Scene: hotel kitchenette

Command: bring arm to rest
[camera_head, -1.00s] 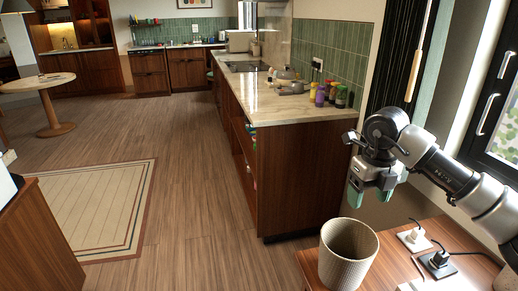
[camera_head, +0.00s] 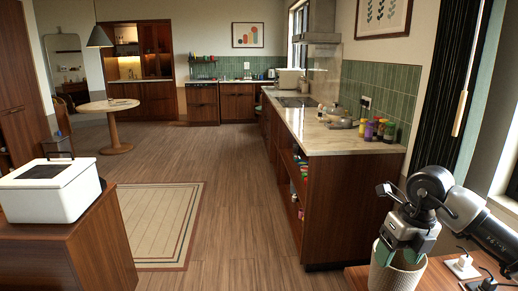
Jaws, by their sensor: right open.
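My right gripper (camera_head: 402,254) hangs at the lower right in the head view, with its green-tipped fingers pointing down. It is open, and I see nothing between its fingers. The fingers overlap the mouth of a beige ribbed bin (camera_head: 396,278) in the picture; I cannot tell whether the tips are inside the rim or above it. My right arm comes in from the right edge. My left gripper is not in view.
The bin and power plugs (camera_head: 463,266) with cables are on a wooden surface at the lower right. A counter (camera_head: 330,137) with jars (camera_head: 380,130) stands beyond. A white box (camera_head: 50,190) sits on a cabinet at the left.

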